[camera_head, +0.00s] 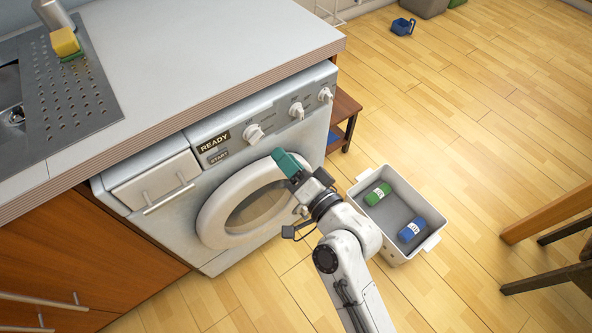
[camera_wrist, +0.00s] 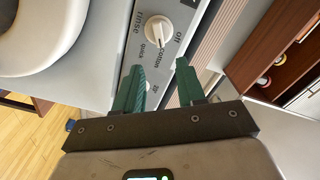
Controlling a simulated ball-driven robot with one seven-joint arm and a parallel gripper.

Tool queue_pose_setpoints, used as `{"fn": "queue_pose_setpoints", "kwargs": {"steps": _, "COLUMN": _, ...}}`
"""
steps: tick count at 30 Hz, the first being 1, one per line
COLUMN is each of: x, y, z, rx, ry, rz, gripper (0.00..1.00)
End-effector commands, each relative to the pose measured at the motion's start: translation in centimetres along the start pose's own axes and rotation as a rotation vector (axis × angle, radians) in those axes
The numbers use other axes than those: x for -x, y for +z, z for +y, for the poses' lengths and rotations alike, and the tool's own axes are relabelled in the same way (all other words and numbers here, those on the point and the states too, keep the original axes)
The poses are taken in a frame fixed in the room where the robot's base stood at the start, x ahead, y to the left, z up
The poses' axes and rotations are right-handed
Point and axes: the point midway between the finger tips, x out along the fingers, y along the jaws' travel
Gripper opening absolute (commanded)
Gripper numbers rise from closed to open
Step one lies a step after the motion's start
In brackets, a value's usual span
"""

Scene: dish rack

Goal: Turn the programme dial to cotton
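The programme dial (camera_wrist: 157,29) is a round white knob with a raised ridge on the washing machine's panel in the wrist view. Printed words around it include rinse, off, quick and cotton. In the head view my gripper (camera_head: 286,157) is in front of the machine, near the door's upper right.
Two smaller knobs (camera_head: 297,111) (camera_head: 325,95) sit right of the dial. A display (camera_head: 214,142) reads READY, above a START label. The round door (camera_head: 213,215) looks closed. A grey bin (camera_head: 437,232) with green and blue containers stands right of my arm. The countertop (camera_head: 200,50) overhangs the panel.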

Motion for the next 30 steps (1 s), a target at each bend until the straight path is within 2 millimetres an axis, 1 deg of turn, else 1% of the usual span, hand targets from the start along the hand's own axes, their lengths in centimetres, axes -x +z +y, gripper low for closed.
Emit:
{"fn": "queue_pose_setpoints", "kwargs": {"steps": 1, "x": 0.9, "y": 0.1, "z": 0.2, "rx": 0.001, "ry": 0.002, "rz": 0.000, "gripper": 0.39}}
{"fn": "queue_pose_setpoints", "kwargs": {"steps": 3, "x": 1.8, "y": 0.1, "z": 0.1, "rx": 0.000, "ry": 0.001, "rz": 0.000, "gripper": 0.39}}
{"fn": "queue_pose_setpoints", "kwargs": {"steps": 8, "x": 3.0, "y": 0.0, "z": 0.1, "rx": 0.001, "ry": 0.001, "rz": 0.000, "gripper": 0.39}}
{"fn": "queue_pose_setpoints", "kwargs": {"steps": 27, "x": 3.2, "y": 0.0, "z": 0.0, "rx": 0.001, "ry": 0.000, "rz": -0.001, "gripper": 0.39}}
{"fn": "queue_pose_setpoints", "kwargs": {"steps": 30, "x": 4.0, "y": -0.2, "z": 0.3, "rx": 0.044, "ry": 0.042, "rz": -0.038, "gripper": 0.39}}
